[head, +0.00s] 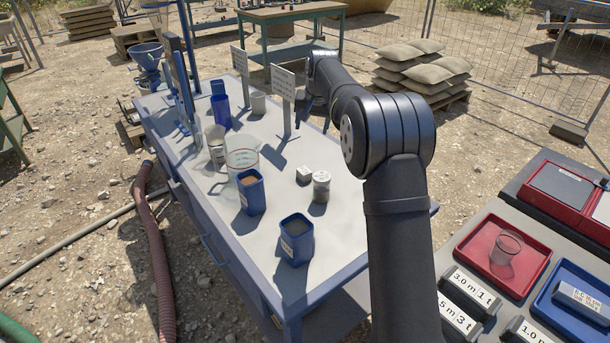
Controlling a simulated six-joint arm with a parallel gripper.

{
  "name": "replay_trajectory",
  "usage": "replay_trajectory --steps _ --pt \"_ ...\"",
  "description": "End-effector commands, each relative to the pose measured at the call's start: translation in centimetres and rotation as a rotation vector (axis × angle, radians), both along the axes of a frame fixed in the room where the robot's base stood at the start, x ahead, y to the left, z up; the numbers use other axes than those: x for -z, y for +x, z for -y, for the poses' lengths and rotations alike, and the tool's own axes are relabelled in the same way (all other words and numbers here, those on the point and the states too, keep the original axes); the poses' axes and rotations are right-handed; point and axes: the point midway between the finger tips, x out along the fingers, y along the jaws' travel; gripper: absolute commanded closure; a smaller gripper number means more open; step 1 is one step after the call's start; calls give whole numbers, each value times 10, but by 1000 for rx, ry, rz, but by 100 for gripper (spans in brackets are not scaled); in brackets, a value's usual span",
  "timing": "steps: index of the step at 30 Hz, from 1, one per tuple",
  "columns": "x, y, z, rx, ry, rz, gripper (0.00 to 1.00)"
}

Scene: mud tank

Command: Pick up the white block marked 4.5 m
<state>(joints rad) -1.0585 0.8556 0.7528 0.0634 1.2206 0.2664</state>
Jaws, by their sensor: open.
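White blocks with black print lie at the bottom right. One reads "5 m 3 t" (457,319), its first character hidden behind my arm, so I cannot confirm that it says 4.5 m. Beside it are a block reading "3.0 m 1 t" (470,291) and one reading "1.0 m" (527,332), cut off by the picture edge. My gripper (313,108) is small and partly hidden at the far end of my arm, over the back right of the blue-framed table, far from these blocks. It is open, and I see nothing held in it.
The table (335,235) carries blue cups (296,240), a glass beaker (241,155), a small white cube (303,174), a grey cylinder (321,186) and upright signs (283,84). Near the blocks are a red tray (470,246) with a glass and a blue tray (545,309).

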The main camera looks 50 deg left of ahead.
Motion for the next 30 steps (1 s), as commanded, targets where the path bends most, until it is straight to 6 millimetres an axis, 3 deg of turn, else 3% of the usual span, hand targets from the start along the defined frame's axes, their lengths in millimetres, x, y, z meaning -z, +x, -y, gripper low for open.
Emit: replay_trajectory --steps 6,12,20,30 --pt "34 16 -14 -404 -50 66 37" --pt "53 25 -21 -674 -67 112 37" --pt "71 27 -26 -774 -71 127 37" --pt "141 27 -45 -771 -71 127 37"
